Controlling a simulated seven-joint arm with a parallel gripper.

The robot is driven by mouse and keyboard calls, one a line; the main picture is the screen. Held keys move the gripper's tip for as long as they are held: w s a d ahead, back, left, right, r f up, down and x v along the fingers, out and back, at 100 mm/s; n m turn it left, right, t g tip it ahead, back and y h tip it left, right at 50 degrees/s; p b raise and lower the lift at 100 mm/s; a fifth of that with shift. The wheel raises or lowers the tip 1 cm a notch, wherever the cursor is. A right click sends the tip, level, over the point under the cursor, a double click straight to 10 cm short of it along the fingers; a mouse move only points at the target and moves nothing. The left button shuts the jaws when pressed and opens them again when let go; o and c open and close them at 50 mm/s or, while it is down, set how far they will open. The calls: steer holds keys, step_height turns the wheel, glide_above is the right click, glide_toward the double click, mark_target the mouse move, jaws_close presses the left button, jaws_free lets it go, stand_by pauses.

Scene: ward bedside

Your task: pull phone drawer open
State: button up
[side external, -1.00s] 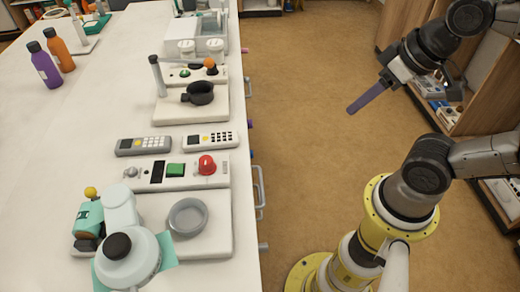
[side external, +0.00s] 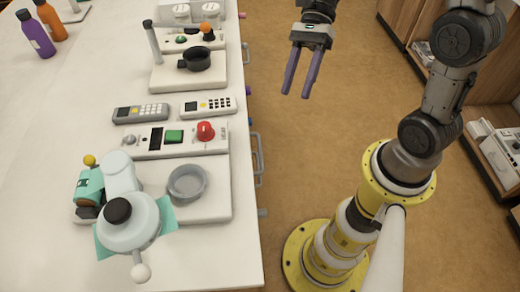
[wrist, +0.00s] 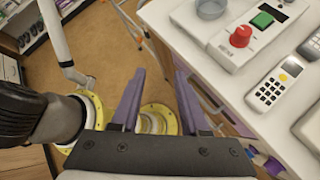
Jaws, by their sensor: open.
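My gripper (side external: 294,95) is open and empty, with two purple fingers pointing down over the floor, right of the counter's edge. In the wrist view its fingertips (wrist: 158,74) are apart, with only floor and my base between them. A grey bar handle (side external: 258,160) sticks out from the counter's front; it also shows in the wrist view (wrist: 206,94), right of the fingers and not touched. I cannot tell which drawer is the phone drawer; drawer fronts are mostly hidden from the side. A grey handset (side external: 141,113) and a white handset (side external: 209,106) lie on the counter.
A panel with a red knob (side external: 205,131) and green button, a grey bowl (side external: 187,183) and a black pan (side external: 195,59) stand on the white counter (side external: 60,130). Small coloured knobs (wrist: 273,166) jut from its front.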

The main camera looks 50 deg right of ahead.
steer(key=w+d+f+m+t+y, duration=0.2)
steer(key=w+d+f+m+y, duration=0.15)
steer(key=f+m, duration=0.3)
steer(key=w+d+f+m+t+y, duration=0.1)
steer(key=w+d+f+m+y, duration=0.1)
steer(key=f+m+y, duration=0.4)
steer(key=m+t, duration=0.4)
steer(key=m, duration=0.1)
glide_toward(260, 150)
step_height(260, 150, up, 3)
steer(key=d, duration=0.3)
steer(key=s+f+m+t, duration=0.3)
steer(key=f+m+t, duration=0.1)
steer(key=f, duration=0.1)
steer(key=shift+n+h, duration=0.25)
steer(key=shift+h, duration=0.1)
steer(key=x, duration=1.4)
steer(key=shift+s+r, duration=0.1)
steer(key=shift+s, duration=0.1)
jaws_close()
